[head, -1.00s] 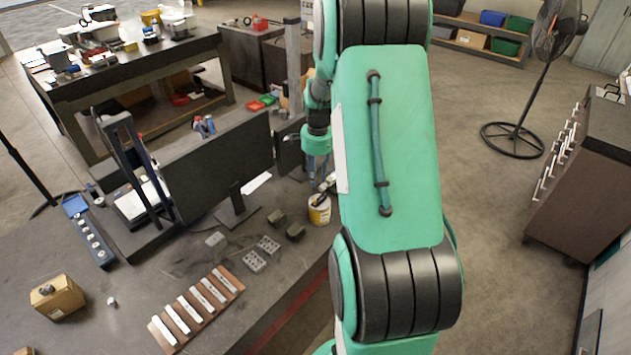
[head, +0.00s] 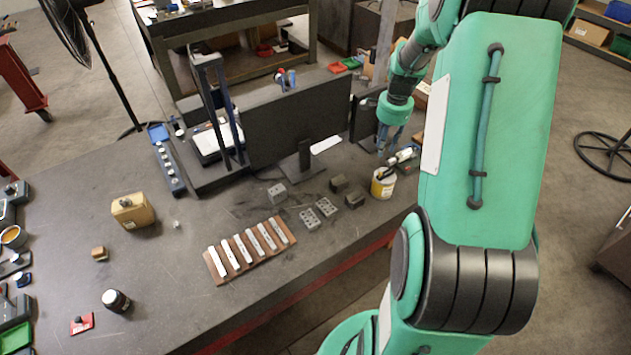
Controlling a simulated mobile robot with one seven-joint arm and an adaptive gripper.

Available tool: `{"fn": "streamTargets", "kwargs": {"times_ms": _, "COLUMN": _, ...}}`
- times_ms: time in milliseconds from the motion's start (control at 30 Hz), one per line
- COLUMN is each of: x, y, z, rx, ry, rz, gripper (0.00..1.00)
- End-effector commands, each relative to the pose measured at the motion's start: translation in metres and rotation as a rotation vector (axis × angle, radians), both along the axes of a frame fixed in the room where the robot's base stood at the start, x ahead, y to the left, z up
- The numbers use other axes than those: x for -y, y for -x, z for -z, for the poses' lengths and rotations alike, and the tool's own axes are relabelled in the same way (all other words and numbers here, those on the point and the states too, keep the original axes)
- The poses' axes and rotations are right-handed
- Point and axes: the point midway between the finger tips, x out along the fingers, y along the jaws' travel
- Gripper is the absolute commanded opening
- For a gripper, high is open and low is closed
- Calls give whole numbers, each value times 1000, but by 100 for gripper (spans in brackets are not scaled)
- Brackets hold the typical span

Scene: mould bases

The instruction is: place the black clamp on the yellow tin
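The yellow tin (head: 383,185), with a white label band, stands upright on the dark bench near its right front edge, beside my arm. My gripper (head: 388,150) points down just above and behind the tin in the head view. Its fingers are small and partly merge with the dark background, so I cannot tell whether they are open or shut. A small black-and-white item (head: 404,156) shows beside the fingertips, behind the tin. I cannot tell whether it is held or lying on the bench. I cannot pick out the black clamp with certainty.
Dark blocks (head: 355,200) and grey drilled blocks (head: 310,219) lie left of the tin. A wooden rack with white bars (head: 250,249) lies further left. A monitor (head: 295,120) stands behind. The bench's left middle has free room.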

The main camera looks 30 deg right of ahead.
Motion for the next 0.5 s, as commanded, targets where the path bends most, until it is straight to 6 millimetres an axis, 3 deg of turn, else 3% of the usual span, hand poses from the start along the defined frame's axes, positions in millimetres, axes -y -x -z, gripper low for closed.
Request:
{"fn": "streamTargets", "kwargs": {"times_ms": 267, "x": -70, "y": -12, "z": -67, "rx": 45, "ry": 52, "rz": -219, "gripper": 29}}
{"fn": "streamTargets", "kwargs": {"times_ms": 500, "x": -155, "y": -5, "z": -130, "rx": 94, "ry": 112, "rz": -482, "gripper": 29}}
